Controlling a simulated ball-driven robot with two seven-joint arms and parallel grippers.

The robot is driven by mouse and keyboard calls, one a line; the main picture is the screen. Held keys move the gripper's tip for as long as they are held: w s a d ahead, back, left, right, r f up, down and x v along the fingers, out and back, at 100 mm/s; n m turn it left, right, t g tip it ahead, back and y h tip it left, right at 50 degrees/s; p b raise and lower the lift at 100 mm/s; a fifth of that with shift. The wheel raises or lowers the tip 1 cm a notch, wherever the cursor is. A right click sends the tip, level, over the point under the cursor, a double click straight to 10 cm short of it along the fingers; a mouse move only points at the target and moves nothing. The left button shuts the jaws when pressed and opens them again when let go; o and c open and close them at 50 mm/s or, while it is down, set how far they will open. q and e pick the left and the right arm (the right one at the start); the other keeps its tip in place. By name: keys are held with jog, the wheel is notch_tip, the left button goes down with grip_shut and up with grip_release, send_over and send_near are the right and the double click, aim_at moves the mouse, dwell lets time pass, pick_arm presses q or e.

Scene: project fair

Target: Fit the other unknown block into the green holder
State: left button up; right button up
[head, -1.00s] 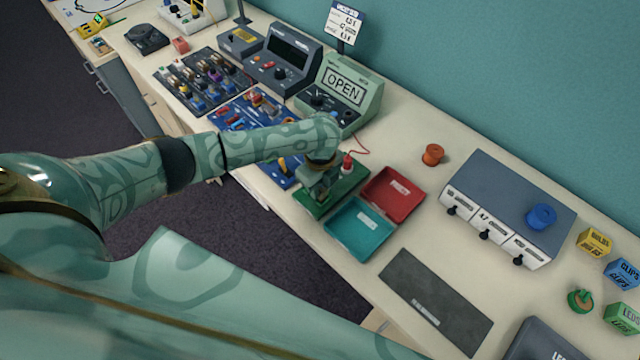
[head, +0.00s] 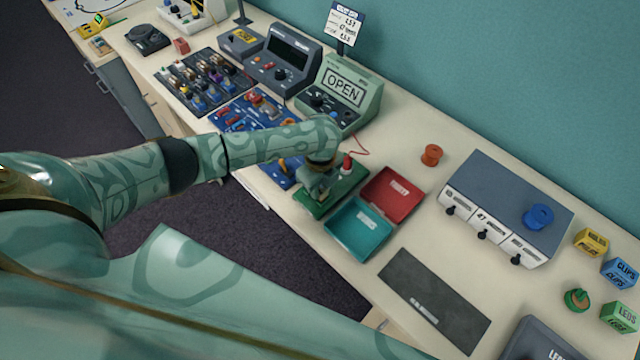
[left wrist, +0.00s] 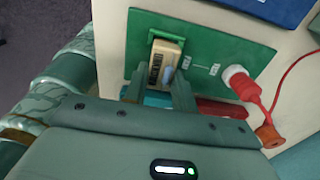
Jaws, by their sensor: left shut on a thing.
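The green holder (head: 345,194) is a flat green board on the bench. It also fills the top of the left wrist view (left wrist: 220,42), with a raised green frame at its left part. My left gripper (head: 318,190) points down over the board. In the left wrist view the gripper (left wrist: 160,88) is shut on a beige block (left wrist: 170,50) with dark lettering. The block is at the raised frame; I cannot tell whether it is fully seated. In the head view my gripper hides the block. My right gripper is not in view.
A red-and-white plug (left wrist: 240,82) with a red lead stands on the board. A meter (head: 338,95) behind reads OPEN. A red tray (head: 392,190) and a teal tray (head: 360,228) sit close on the right. A blue component board (head: 250,112) lies to the left.

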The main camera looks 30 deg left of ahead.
pick_arm(q)
jog(key=shift+p, duration=0.3)
dwell(0.6)
jog(key=shift+f+b, duration=0.4)
jog(key=shift+f, duration=0.25)
dwell(0.9)
jog(key=o, duration=0.9)
jog(key=shift+c, duration=0.8)
jog(key=shift+o, duration=1.4)
jog(key=shift+r+p, duration=0.4)
jog(key=shift+p, duration=0.05)
notch_tip(320, 180, up, 7)
jog(key=p, duration=0.8)
jog(key=shift+r, duration=0.15)
